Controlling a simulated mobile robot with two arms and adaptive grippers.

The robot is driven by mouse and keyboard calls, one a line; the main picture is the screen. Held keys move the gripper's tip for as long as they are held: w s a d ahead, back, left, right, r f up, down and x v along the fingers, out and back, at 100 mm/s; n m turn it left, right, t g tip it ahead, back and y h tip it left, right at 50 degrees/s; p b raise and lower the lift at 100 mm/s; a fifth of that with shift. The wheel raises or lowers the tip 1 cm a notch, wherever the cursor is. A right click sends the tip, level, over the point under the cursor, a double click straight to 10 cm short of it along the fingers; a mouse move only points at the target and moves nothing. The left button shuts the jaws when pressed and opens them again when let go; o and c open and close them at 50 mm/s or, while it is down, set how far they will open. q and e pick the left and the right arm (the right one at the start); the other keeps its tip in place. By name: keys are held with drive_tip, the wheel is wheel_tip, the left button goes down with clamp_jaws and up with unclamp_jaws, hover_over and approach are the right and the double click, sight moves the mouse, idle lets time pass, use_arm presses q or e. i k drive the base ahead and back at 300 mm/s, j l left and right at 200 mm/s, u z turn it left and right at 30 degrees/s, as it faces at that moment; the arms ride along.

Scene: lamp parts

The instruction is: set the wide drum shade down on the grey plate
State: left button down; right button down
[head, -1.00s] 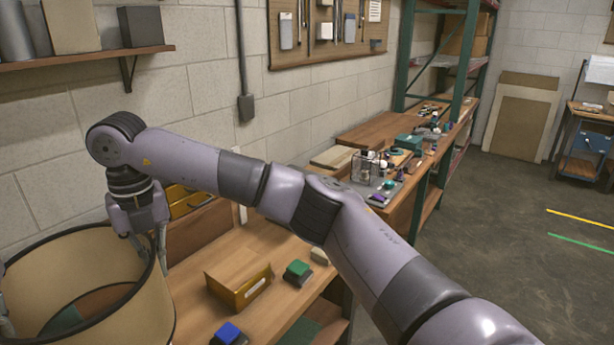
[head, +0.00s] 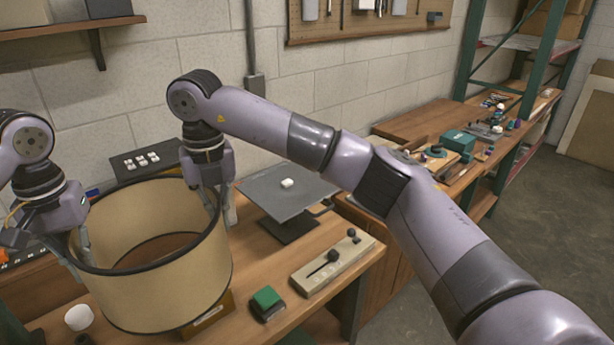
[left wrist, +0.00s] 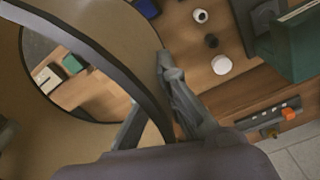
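The wide drum shade (head: 175,285) is tan with dark rims and stands upright between my two grippers. My left gripper (head: 78,252) is shut on its left wall. The left wrist view shows the shade (left wrist: 110,30) with one left gripper finger (left wrist: 155,105) on each side of the wall. My right gripper (head: 217,207) is shut on the right rim. The grey plate (head: 265,187) is square, on a dark stand, to the right of the shade. I cannot tell how high the shade's lower rim is.
A yellow box (head: 212,315) is partly hidden behind the shade. A green block (head: 266,301) and a lever panel (head: 334,265) are in front of the plate. A green bin (left wrist: 295,45) shows in the left wrist view.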

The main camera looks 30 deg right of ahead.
sight(287, 185)
drive_tip(key=i+l, duration=0.1)
drive_tip(key=l, duration=0.3)
drive_tip(key=i+l, duration=0.15)
drive_tip(key=l, duration=0.2)
drive_tip(key=i+l, duration=0.1)
drive_tip(key=l, duration=0.3)
drive_tip(key=i+l, duration=0.1)
drive_tip(key=l, duration=0.25)
drive_tip(key=i+l, duration=0.5)
